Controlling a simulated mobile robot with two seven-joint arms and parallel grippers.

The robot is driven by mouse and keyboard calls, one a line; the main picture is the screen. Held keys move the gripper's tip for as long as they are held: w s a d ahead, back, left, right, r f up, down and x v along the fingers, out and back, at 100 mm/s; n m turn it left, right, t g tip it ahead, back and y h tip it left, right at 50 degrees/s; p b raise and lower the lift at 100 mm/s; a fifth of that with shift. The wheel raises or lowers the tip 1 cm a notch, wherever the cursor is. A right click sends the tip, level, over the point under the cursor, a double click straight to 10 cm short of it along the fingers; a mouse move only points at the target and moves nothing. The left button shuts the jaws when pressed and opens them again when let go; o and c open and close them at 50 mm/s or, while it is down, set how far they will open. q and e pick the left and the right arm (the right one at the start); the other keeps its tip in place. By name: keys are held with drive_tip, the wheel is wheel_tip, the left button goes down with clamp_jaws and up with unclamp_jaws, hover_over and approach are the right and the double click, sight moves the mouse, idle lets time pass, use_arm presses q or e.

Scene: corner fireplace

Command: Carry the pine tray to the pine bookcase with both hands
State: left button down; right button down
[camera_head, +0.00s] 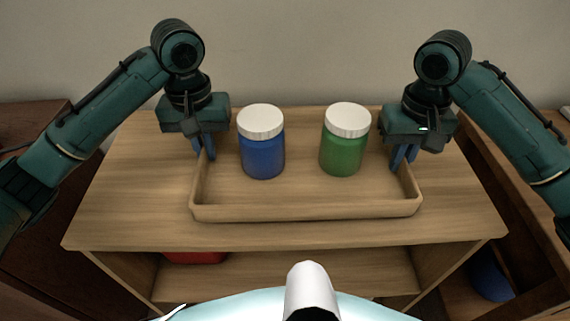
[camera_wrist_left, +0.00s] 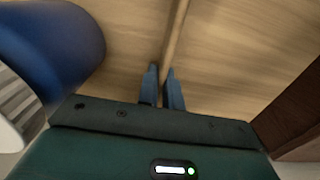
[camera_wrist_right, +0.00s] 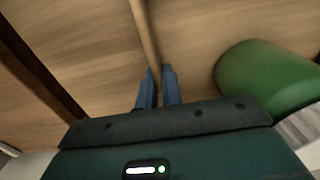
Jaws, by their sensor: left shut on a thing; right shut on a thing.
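The pine tray (camera_head: 305,211) is on or just above the top of the pine bookcase (camera_head: 130,200); I cannot tell if it touches. A blue jar (camera_head: 263,157) and a green jar (camera_head: 342,153), both with white lids, stand upright in it. My left gripper (camera_head: 206,155) is shut on the tray's left wall, which also shows in the left wrist view (camera_wrist_left: 176,30). My right gripper (camera_head: 402,158) is shut on the right wall, seen in the right wrist view (camera_wrist_right: 146,30).
A red thing (camera_head: 195,258) sits on the bookcase's lower shelf. A blue round thing (camera_head: 490,278) is at lower right. Dark brown furniture (camera_head: 40,240) stands at the left. A plain wall (camera_head: 310,50) is behind. Bare bookcase top shows around the tray.

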use_arm(q)
drive_tip(key=shift+f+b, duration=0.5)
drive_tip(key=shift+f, duration=0.2)
use_arm(e)
drive_tip(key=shift+f, duration=0.75)
use_arm(q)
drive_tip(key=c, duration=1.6)
unclamp_jaws()
use_arm(e)
drive_tip(key=c, duration=1.6)
unclamp_jaws()
drive_tip(key=shift+r, duration=0.1)
use_arm(q)
drive_tip(key=shift+o, duration=0.2)
use_arm(e)
drive_tip(key=shift+o, duration=0.2)
use_arm(q)
drive_tip(key=shift+r, duration=0.15)
wheel_tip(320, 180, up, 12)
drive_tip(key=shift+f, duration=0.2)
use_arm(e)
drive_tip(key=shift+r, duration=0.5)
wheel_tip(320, 180, up, 11)
use_arm(q)
drive_tip(key=shift+r, duration=0.1)
